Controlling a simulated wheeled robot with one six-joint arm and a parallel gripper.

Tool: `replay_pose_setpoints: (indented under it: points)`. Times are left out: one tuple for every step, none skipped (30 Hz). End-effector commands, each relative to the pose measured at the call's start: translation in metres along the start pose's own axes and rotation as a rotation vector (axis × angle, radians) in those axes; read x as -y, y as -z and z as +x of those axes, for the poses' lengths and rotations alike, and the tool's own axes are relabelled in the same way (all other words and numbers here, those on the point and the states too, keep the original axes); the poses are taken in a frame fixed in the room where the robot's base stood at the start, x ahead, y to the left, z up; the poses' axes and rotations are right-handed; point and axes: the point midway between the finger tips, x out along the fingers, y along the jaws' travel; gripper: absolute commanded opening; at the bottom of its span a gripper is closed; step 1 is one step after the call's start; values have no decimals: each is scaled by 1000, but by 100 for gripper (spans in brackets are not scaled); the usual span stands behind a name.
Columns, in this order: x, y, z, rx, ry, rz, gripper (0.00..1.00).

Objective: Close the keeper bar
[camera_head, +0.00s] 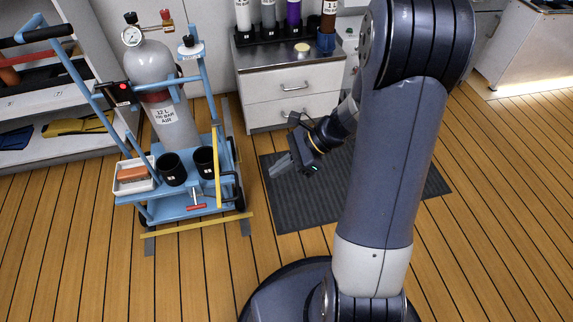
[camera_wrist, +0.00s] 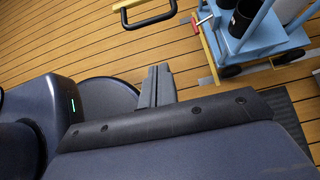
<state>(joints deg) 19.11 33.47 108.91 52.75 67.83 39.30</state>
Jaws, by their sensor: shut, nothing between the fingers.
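A blue trolley (camera_head: 183,207) stands left of my gripper in the head view. A slim yellow bar (camera_head: 217,180), which looks like the keeper bar, stands at its right side, with a black looped handle (camera_head: 236,178) beside it. In the wrist view a black loop handle with a yellow strip (camera_wrist: 147,18) shows at the top, partly cut off; how it joins the trolley is hidden. My gripper (camera_head: 279,166) is shut and empty, right of the bar and apart from it. Its fingers (camera_wrist: 159,72) also show in the wrist view, below the loop and not touching it.
A drawer cabinet (camera_head: 288,97) stands behind. A dark mat (camera_head: 300,208) lies beneath my gripper.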

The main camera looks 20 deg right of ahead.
Motion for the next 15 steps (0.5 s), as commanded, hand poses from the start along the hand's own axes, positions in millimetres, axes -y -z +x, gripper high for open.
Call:
replay_pose_setpoints:
  points:
    - [-1,3,16,2,-6,-1,0]
    - [-1,3,22,0,-6,-2,0]
    - [-1,3,31,1,-5,-1,0]
    - [-1,3,38,1,-6,-2,0]
    - [-1,3,44,0,-5,-2,0]
    - [-1,2,51,0,-5,-2,0]
    - [-1,-5,51,-1,-3,-5,0]
    - [-1,-9,53,-1,-3,-5,0]
    - [0,-13,56,-1,-2,-5,0]
    - [-1,-16,59,-1,-1,-5,0]
    - [-1,-18,61,-1,-2,-4,0]
    - [0,-21,63,-1,-2,-3,0]
    - [0,-23,64,-1,-2,-3,0]
    - [0,-25,65,-1,-1,-4,0]
    - [0,-27,67,-1,-1,-3,0]
